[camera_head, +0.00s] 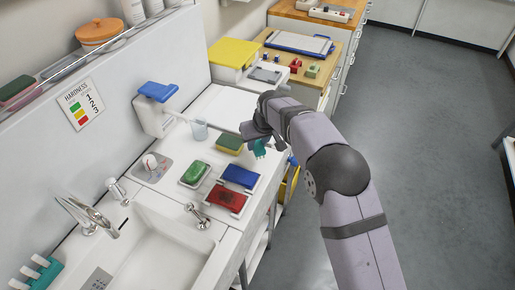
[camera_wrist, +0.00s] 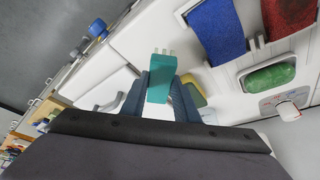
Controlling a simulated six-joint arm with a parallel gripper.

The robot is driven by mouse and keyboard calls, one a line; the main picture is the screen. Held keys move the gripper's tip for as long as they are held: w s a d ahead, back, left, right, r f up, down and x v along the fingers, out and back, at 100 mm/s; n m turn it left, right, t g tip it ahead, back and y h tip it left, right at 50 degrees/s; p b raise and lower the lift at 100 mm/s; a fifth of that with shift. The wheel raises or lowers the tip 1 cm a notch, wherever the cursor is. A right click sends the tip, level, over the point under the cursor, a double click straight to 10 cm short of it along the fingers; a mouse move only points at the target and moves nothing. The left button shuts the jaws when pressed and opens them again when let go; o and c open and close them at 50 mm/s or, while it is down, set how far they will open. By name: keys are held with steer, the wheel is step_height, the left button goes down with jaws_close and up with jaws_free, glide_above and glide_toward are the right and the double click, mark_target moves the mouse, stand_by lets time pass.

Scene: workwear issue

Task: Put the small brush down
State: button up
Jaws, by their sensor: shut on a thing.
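The small brush (camera_head: 259,149) is teal with pale stubby tips. My gripper (camera_head: 256,137) is shut on it, over the right edge of the white counter by the sink. In the wrist view the brush (camera_wrist: 160,80) stands between the two dark fingers, its pale tips pointing away from my palm. I cannot tell from these views whether it touches the counter. My fingers partly hide its sides in the wrist view.
A yellow-green sponge (camera_head: 229,144) lies just left of the brush. Blue (camera_head: 240,177) and red (camera_head: 227,199) pads and a green soap (camera_head: 194,173) in a dish lie nearer the sink (camera_head: 160,250).

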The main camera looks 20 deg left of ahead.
mark_target(259, 147)
steer(key=shift+f+p, duration=0.5)
steer(key=shift+f, duration=1.1)
steer(key=shift+f, duration=0.15)
steer(key=o, duration=1)
steer(key=shift+d+r, duration=0.1)
steer(key=shift+r, duration=0.4)
steer(key=b+v, duration=0.4)
steer(key=v, duration=0.7)
steer(key=shift+s, duration=0.15)
